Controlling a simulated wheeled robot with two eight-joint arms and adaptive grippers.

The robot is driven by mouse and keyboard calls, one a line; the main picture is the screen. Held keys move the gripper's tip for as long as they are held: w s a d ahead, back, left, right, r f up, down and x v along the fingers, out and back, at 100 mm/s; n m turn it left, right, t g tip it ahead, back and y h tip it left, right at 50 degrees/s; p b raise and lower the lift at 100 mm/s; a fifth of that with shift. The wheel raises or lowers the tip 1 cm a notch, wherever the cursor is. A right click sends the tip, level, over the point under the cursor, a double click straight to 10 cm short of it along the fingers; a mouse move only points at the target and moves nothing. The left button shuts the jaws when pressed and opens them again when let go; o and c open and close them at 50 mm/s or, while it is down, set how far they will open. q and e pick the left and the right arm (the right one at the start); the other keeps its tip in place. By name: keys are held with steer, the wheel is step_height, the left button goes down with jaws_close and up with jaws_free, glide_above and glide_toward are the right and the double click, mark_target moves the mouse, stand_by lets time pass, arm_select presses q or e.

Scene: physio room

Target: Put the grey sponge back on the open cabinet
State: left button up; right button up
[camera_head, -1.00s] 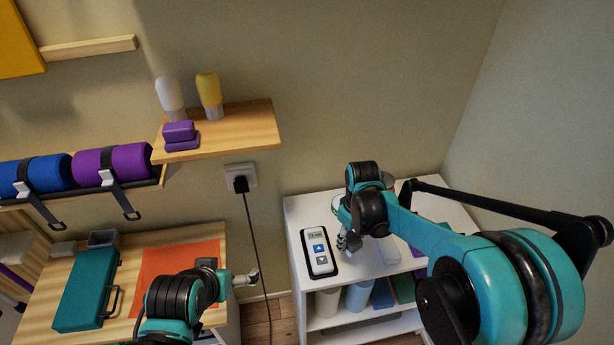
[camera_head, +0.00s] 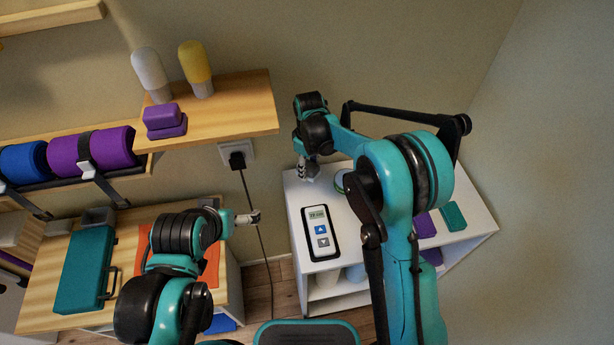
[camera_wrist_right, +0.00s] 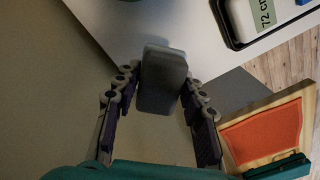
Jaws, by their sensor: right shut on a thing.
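The grey sponge (camera_wrist_right: 163,82) is between the fingers of my right gripper (camera_wrist_right: 160,92) in the right wrist view. In the head view my right gripper (camera_head: 307,172) is above the back left corner of the white open cabinet (camera_head: 352,238), near the wall. The sponge is hard to make out there. In the wrist view the sponge appears over the edge of the white cabinet top (camera_wrist_right: 115,28); I cannot tell its height above it. My left gripper (camera_head: 250,217) hangs near the wooden table, with no object visible in it; its finger opening is unclear.
A handheld device with a display (camera_head: 319,232) lies on the cabinet top. Purple (camera_head: 424,225) and teal (camera_head: 454,216) blocks lie at its right. A wooden wall shelf (camera_head: 235,105) with bottles is at upper left. A cable (camera_head: 255,225) hangs from the socket.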

mark_target(307, 182)
steer(key=shift+w+a+f, duration=0.2)
steer(key=shift+a+f, duration=0.05)
steer(key=shift+f, duration=0.15)
step_height(307, 182, down, 4)
steer(key=shift+r+b, duration=0.2)
steer(key=shift+b, duration=0.45)
steer(key=o, duration=1.1)
steer(key=shift+f, duration=0.1)
